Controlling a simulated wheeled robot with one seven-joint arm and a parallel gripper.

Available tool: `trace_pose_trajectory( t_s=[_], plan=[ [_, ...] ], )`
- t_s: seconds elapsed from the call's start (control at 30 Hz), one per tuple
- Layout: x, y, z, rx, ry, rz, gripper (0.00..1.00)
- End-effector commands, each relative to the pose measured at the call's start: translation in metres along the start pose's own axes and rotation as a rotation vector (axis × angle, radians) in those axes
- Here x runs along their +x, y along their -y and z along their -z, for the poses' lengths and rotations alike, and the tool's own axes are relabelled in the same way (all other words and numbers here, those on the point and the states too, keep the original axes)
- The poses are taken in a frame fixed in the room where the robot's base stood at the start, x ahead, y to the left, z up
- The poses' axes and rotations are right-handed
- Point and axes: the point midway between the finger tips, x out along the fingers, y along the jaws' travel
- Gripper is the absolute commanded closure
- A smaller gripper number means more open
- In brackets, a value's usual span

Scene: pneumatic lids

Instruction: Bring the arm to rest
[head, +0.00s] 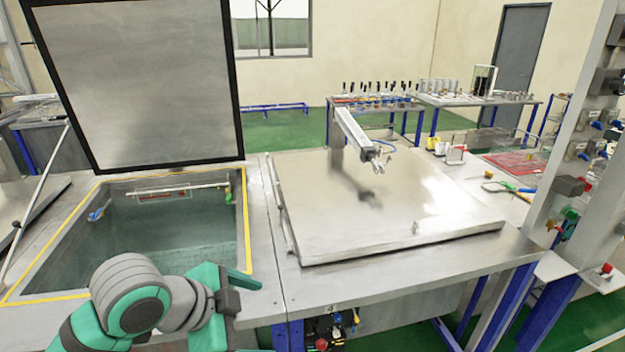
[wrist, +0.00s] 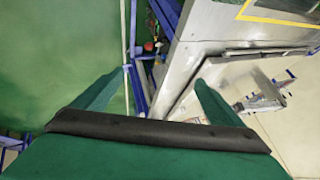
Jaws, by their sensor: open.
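My arm (head: 140,295), green and grey, is at the lower left of the head view, in front of the open tank. My gripper (wrist: 160,78) is open in the wrist view, with its two green fingers spread apart and nothing between them. In the head view, the gripper end points to the right near the bench's front edge and is partly cut off at the bottom.
An open tank (head: 247,225) with a yellow border lies beyond my arm, its lid (head: 140,80) raised. To its right, a closed metal lid (head: 400,200) lies beneath a pneumatic cylinder (head: 355,132). A post with valves (head: 575,140) stands at the right. Green floor (head: 270,125) shows behind.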

Motion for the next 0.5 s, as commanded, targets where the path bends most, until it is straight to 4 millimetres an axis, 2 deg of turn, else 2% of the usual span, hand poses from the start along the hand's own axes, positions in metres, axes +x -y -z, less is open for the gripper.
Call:
trace_pose_trajectory(
  t_s=[0.03, 0.2, 0.3, 0.5],
  plan=[
    [0.009, 0.006, 0.018, -0.011, -0.073, 0.033, 0.08],
    [0.025, 0.028, 0.069, -0.066, -0.286, 0.148, 0.08],
    [0.031, 0.039, 0.094, -0.114, -0.405, 0.209, 0.08],
    [0.037, 0.056, 0.132, -0.236, -0.626, 0.317, 0.08]
  ],
)
